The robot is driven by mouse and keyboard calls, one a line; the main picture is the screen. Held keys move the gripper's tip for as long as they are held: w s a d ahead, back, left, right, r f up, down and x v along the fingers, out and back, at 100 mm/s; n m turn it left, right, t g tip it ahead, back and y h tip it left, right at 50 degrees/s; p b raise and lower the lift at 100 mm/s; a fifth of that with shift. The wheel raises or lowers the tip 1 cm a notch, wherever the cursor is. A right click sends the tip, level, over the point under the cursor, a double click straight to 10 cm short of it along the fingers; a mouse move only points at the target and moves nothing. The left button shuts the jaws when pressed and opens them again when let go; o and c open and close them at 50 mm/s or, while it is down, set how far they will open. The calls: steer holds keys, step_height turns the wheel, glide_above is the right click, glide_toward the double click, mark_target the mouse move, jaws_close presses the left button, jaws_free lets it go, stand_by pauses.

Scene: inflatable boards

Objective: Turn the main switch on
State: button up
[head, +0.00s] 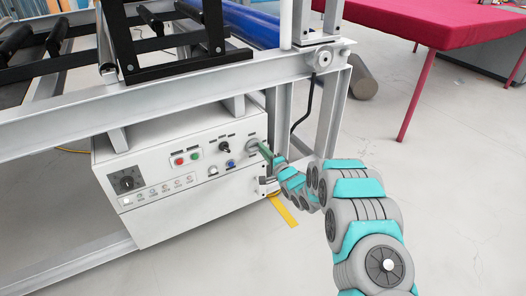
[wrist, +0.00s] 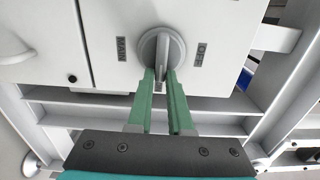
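The main switch is a grey rotary knob (wrist: 161,46) on the white panel, with a MAIN label (wrist: 121,48) to its left and an OFF label (wrist: 200,52) to its right. Its raised handle stands roughly upright in the wrist view. My gripper (wrist: 161,75) has its two green fingers parted at the knob's lower edge, with the handle's lower end at the gap between the tips. Whether the tips touch it is unclear. In the head view my gripper (head: 264,150) reaches the right end of the control box (head: 195,180), largely covering the knob.
The box front also has red and green buttons (head: 187,159), a black selector (head: 224,147), a blue button (head: 231,163) and a black dial (head: 127,181). A grey frame beam (head: 170,97) runs above. A red table (head: 450,22) stands at the back right. Floor is clear between.

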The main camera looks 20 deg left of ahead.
steer(key=o, duration=0.4)
steer(key=shift+s, duration=0.1)
steer(key=v, duration=0.7)
steer(key=shift+s+d+b, duration=0.15)
steer(key=shift+d+b, duration=0.15)
steer(key=shift+b, duration=0.1)
